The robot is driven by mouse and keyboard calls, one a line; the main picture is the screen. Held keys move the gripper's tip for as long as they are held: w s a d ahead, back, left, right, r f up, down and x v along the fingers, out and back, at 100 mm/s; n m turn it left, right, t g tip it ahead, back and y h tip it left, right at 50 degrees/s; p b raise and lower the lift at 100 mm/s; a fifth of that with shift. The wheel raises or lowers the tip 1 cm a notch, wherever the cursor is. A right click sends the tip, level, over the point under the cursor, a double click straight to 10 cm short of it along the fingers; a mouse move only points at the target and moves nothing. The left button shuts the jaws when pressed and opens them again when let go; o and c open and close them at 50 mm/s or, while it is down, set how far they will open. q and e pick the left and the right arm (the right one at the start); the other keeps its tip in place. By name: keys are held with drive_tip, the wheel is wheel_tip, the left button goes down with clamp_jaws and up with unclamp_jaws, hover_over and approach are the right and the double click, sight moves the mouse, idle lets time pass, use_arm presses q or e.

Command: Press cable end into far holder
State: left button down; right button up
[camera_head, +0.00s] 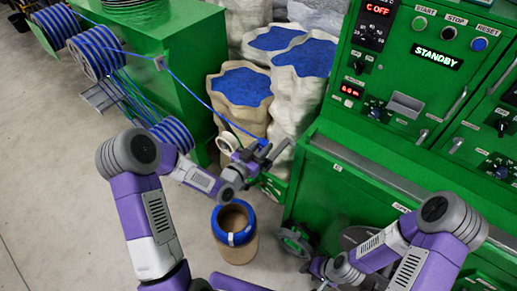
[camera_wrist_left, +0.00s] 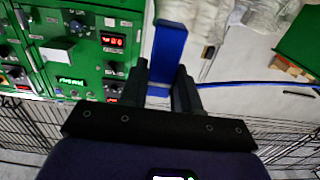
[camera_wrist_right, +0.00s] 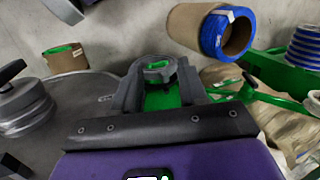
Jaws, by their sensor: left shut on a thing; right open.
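The blue cable (camera_head: 193,88) runs from a spool at the upper left down to my left gripper (camera_head: 264,153). My left gripper is shut on its end; in the left wrist view a flat blue piece (camera_wrist_left: 168,52) stands between the fingers, and the cable (camera_wrist_left: 255,84) runs off right. This gripper is in the air beside the green machine. My right gripper (camera_wrist_right: 158,88) is open, low near the floor; a grey ring-shaped part with green (camera_wrist_right: 156,70) shows beyond and between its fingers, contact unclear. I cannot tell which part is the far holder.
Blue cable spools (camera_head: 95,52) stand at the upper left. Open sacks of blue pellets (camera_head: 241,87) stand behind my left gripper. A cardboard tube with a blue rim (camera_head: 235,238) stands below it. The green control machine (camera_head: 350,170) fills the right.

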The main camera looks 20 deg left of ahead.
use_arm(q)
drive_tip(key=shift+w+d, duration=0.2)
drive_tip(key=shift+w, duration=0.35)
drive_tip(key=shift+w+f, duration=0.1)
drive_tip(key=shift+f, duration=0.05)
drive_tip(key=shift+f+b, duration=1.85)
drive_tip(key=shift+b, duration=0.4)
drive_tip(key=shift+b, duration=0.75)
drive_tip(key=shift+f+b, duration=2.1)
drive_tip(key=shift+b, duration=0.3)
idle(0.6)
drive_tip(key=c, duration=0.7)
unclamp_jaws()
drive_tip(key=shift+c, duration=0.2)
